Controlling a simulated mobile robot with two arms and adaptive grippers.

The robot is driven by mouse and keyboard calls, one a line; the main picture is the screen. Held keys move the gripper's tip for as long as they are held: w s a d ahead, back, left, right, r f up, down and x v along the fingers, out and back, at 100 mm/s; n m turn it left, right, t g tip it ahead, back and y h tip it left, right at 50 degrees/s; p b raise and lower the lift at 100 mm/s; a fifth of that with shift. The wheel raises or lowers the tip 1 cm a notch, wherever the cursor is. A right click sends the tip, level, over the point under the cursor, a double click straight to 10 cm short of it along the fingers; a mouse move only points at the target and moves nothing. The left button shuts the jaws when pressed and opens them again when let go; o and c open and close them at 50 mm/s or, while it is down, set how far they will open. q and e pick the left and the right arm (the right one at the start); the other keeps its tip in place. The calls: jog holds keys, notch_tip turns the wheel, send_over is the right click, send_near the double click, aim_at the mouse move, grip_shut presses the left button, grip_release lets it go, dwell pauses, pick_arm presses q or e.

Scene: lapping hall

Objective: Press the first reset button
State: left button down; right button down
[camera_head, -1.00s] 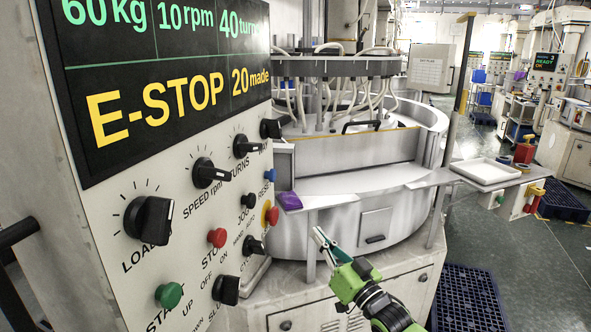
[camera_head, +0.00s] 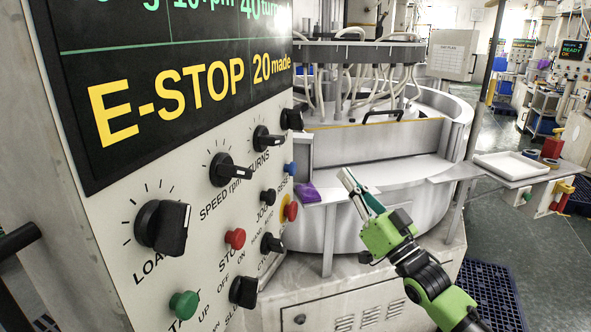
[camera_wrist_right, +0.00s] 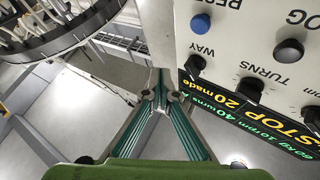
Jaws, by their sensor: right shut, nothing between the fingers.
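The blue button (camera_head: 290,168) sits at the right edge of the sloped control panel (camera_head: 130,240), beside the lettering RESET. It also shows in the right wrist view (camera_wrist_right: 200,23), with the lettering upside down. My right gripper (camera_head: 347,176) is shut and empty, to the right of the blue button and apart from it, in front of the round machine. Its closed fingers (camera_wrist_right: 160,82) point left of the panel in the wrist view. The panel's display (camera_head: 180,85) reads E-STOP and 20 made. My left gripper is not in view.
Close around the blue button are a black knob (camera_head: 291,119), a black button (camera_head: 268,197) and a red button with a yellow collar (camera_head: 290,211). A purple cloth (camera_head: 307,192) lies on the machine's ledge. A white tray (camera_head: 510,166) stands at the right.

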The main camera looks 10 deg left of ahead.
jog(key=w+a, duration=0.1)
jog(key=a, duration=0.7)
jog(key=shift+w, duration=0.35)
jog(key=shift+a+b, duration=0.2)
jog(key=shift+b, duration=0.15)
dwell(0.8)
jog(key=shift+w+a, duration=0.1)
jog(key=shift+a, duration=0.2)
jog(key=shift+w+a, duration=0.1)
jog(key=shift+a, duration=0.35)
dwell(0.7)
dwell(0.3)
jog(key=shift+s+d, duration=0.2)
jog(key=shift+d, duration=0.65)
jog(key=shift+s+d, duration=0.2)
jog(key=shift+d, duration=0.6)
jog(key=shift+s+d, duration=0.15)
jog(key=shift+d, duration=0.7)
jog(key=shift+s+d, duration=0.2)
jog(key=shift+d, duration=0.6)
